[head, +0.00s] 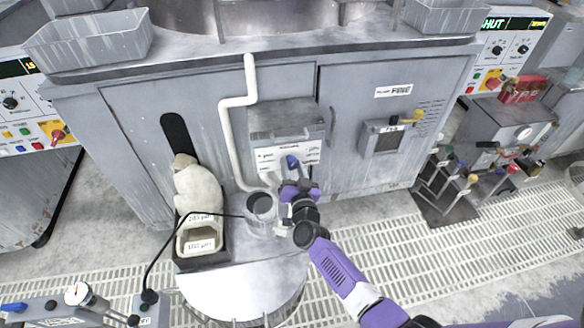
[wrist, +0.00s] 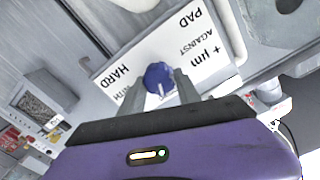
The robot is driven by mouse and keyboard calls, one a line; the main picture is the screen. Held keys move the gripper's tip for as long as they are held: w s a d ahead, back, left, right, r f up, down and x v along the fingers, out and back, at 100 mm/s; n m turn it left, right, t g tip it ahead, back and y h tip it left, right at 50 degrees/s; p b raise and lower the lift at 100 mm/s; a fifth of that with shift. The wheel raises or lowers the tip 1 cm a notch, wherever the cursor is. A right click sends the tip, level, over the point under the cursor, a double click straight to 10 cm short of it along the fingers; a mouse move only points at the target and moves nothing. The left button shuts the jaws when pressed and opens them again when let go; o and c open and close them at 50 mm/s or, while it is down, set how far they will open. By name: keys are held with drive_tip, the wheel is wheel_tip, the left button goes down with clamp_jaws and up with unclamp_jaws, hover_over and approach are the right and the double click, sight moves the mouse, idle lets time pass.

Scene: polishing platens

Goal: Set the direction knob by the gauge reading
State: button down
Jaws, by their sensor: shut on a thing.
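The blue direction knob (head: 292,162) sits on a white label plate (head: 270,157) on the front of a grey box. In the wrist view the knob (wrist: 157,75) shows a white pointer mark toward the lower edge of the picture. The label plate (wrist: 205,45) there reads HARD, WITH, AGAINST, PAD and + µm. My gripper (head: 294,180) is at the knob and shut on it; its fingers (wrist: 163,88) stand on either side of it. A round dial gauge (head: 76,292) is at the lower left; its reading is too small to tell.
A white pipe (head: 238,101) runs down left of the grey box. A small grey box with a yellow handle (head: 386,137) is at right.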

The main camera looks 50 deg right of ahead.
drive_tip(key=shift+m+b, duration=0.5)
drive_tip(key=shift+m, duration=1.7)
drive_tip(key=shift+d, duration=0.1)
drive_tip(key=c, duration=0.9)
unclamp_jaws()
drive_tip(key=shift+o, duration=0.2)
drive_tip(key=shift+s, duration=0.15)
drive_tip(key=v, duration=0.7)
drive_tip(key=shift+s+a+p, duration=0.25)
drive_tip(key=shift+p, duration=0.15)
drive_tip(key=shift+f, duration=0.1)
